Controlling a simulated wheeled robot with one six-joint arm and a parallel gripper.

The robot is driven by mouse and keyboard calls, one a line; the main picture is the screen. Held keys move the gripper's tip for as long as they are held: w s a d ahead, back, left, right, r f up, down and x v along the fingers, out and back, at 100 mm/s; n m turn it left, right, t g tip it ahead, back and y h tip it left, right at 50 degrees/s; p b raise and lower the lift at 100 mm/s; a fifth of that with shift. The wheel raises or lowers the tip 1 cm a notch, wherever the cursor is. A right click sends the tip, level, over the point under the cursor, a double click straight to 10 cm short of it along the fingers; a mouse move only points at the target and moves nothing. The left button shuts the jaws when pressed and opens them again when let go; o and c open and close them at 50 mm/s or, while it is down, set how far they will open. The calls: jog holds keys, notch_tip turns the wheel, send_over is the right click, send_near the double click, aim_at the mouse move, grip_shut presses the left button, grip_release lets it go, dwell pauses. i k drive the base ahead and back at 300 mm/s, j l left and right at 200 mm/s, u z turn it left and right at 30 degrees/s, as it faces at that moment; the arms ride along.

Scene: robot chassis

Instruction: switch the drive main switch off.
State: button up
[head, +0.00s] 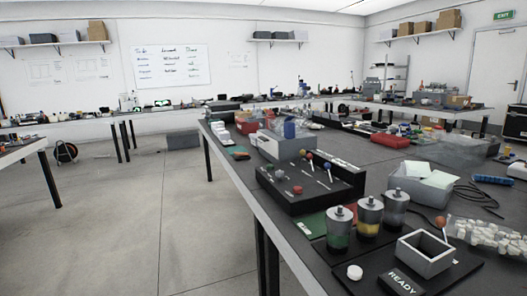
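I cannot make out a drive main switch in the head view. A robot chassis is not recognisable either. A black stepped box (312,183) on the near workbench (222,160) carries several thin rods and ball-tipped pieces, one orange and one blue. They are too small to tell whether any is a switch. My gripper does not show in the head view.
Lidded jars (368,218), an open grey box (425,252) and a black READY block (399,282) crowd the near bench end. A grey bin (421,186) and clear packs (485,235) lie right. Open floor (150,215) lies left.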

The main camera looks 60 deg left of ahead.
aim_at(302, 153)
jog(key=u, duration=1.3)
